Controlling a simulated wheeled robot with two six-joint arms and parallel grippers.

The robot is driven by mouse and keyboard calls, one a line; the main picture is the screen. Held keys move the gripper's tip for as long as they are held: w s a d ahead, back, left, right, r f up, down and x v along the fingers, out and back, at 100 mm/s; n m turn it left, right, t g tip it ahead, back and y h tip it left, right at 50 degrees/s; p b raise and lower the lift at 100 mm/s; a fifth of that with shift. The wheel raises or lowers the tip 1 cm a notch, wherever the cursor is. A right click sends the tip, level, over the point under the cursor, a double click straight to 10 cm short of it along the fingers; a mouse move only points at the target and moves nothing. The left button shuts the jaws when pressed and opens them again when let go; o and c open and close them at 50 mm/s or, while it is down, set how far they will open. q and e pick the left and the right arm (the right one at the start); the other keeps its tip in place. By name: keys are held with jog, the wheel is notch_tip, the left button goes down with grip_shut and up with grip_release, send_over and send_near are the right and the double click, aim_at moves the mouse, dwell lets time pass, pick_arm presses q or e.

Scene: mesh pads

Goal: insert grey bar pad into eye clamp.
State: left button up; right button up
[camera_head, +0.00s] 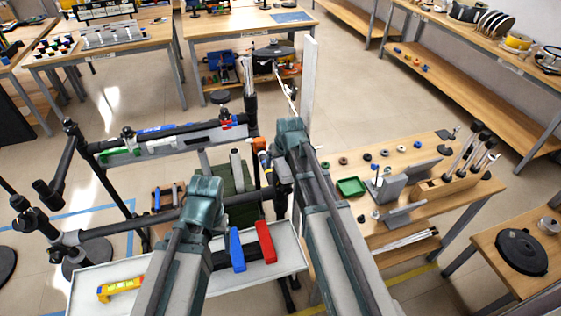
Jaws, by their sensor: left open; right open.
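My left arm reaches in from the bottom, and its teal end (205,192) is above the back edge of the white tray. My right arm's teal end (292,130) is further back and to the right, beside the dark frame. Both grippers are open, but their fingers are hard to make out among the dark parts around them. Grey blocks, one upright (390,187) and one low (404,214), stand on the right table. I cannot tell whether either is the grey bar pad. I cannot pick out the eye clamp for certain among the dark clamps and bars.
The right table (345,214) carries a green tray (351,187) and small rings.

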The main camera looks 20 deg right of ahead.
jog(key=shift+r, duration=0.1)
jog(key=p+v, duration=1.2)
jog(key=v, duration=0.1)
jog(key=shift+s+r+p, duration=0.2)
jog(key=shift+r+p, duration=0.05)
jog(key=shift+p, duration=0.1)
jog(key=shift+f, duration=0.1)
jog(key=b+x, duration=1.2)
jog(key=x, duration=0.1)
jog(key=shift+w+f+b, duration=0.2)
jog(key=shift+b, duration=0.1)
jog(key=shift+r, duration=0.15)
jog(key=p+v, duration=1.3)
jog(key=v, duration=0.1)
jog(key=b+x, duration=1.3)
jog(key=x, duration=0.1)
jog(key=shift+f, duration=0.25)
notch_tip(320, 180, up, 12)
jog(key=p, duration=1.2)
